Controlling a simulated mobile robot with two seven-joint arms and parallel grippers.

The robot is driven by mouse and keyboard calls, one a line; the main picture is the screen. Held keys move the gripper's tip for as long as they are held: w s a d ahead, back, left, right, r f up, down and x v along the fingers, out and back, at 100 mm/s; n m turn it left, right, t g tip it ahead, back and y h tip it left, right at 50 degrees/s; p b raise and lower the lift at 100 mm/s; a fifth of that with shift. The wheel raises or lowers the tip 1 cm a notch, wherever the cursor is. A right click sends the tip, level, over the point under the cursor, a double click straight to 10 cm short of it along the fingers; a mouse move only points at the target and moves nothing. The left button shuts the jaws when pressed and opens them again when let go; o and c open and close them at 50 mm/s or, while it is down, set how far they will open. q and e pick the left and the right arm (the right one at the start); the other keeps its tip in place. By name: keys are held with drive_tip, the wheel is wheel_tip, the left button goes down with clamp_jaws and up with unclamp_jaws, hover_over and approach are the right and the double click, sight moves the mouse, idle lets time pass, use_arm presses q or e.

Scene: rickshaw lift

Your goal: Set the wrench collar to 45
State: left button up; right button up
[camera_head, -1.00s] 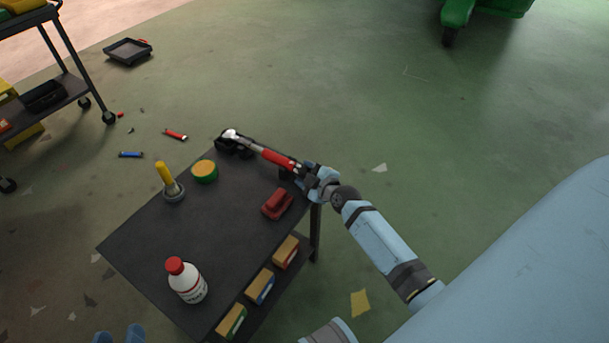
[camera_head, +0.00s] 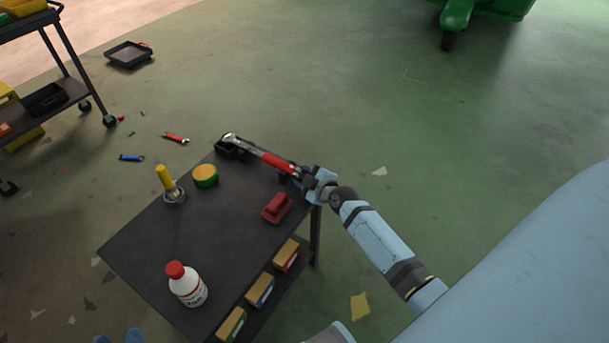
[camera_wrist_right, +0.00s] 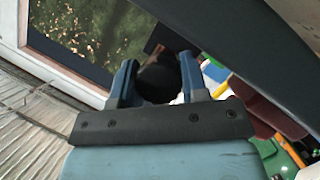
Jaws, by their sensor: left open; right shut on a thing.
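A torque wrench with a red grip (camera_head: 277,161) and a silver shaft lies along the far edge of the dark cart top (camera_head: 215,225). Its head is at a black cradle (camera_head: 228,150). My right gripper (camera_head: 307,179) is shut on the handle end at the cart's right corner. In the right wrist view, a dark round end (camera_wrist_right: 158,82) sits between its two blue fingers. The collar's scale and number are too small to read. Blue tips of my left gripper (camera_head: 130,336) show at the bottom edge, open, away from the wrench.
On the cart top are a red object (camera_head: 277,207), a green and yellow tin (camera_head: 205,176), a yellow-handled tool (camera_head: 166,180) and a white bottle (camera_head: 187,285). Boxes (camera_head: 260,289) sit on the lower shelf. Another cart (camera_head: 60,80) stands far left.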

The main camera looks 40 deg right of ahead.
drive_tip(key=shift+r, duration=0.1)
drive_tip(key=m+g+y+p, duration=0.1)
drive_tip(key=m, duration=0.1)
drive_tip(key=shift+m+y, duration=0.3)
use_arm(q)
wheel_tip(320, 180, down, 5)
drive_tip(key=s+a+g+y, duration=0.2)
use_arm(e)
drive_tip(key=shift+m+g, duration=0.3)
drive_tip(key=shift+d+f+m+y, duration=0.1)
drive_tip(key=shift+f+m+y, duration=0.1)
drive_tip(key=shift+m+y, duration=0.15)
drive_tip(key=shift+m+b, duration=0.25)
drive_tip(key=shift+b, duration=0.05)
drive_tip(key=m+g+y+b, duration=0.1)
drive_tip(key=m+y+b, duration=0.1)
drive_tip(key=b, duration=0.1)
use_arm(q)
drive_tip(key=w+d+r+t+h+b, duration=0.1)
drive_tip(key=d+r+t+h, duration=0.3)
drive_tip(key=r, duration=0.6)
drive_tip(key=shift+w+d+r+t, duration=0.2)
drive_tip(key=shift+w+t, duration=0.1)
drive_tip(key=shift+w, duration=0.4)
use_arm(e)
drive_tip(key=shift+r+m+y, duration=0.1)
drive_tip(key=shift+m+y, duration=0.25)
drive_tip(key=shift+m, duration=0.15)
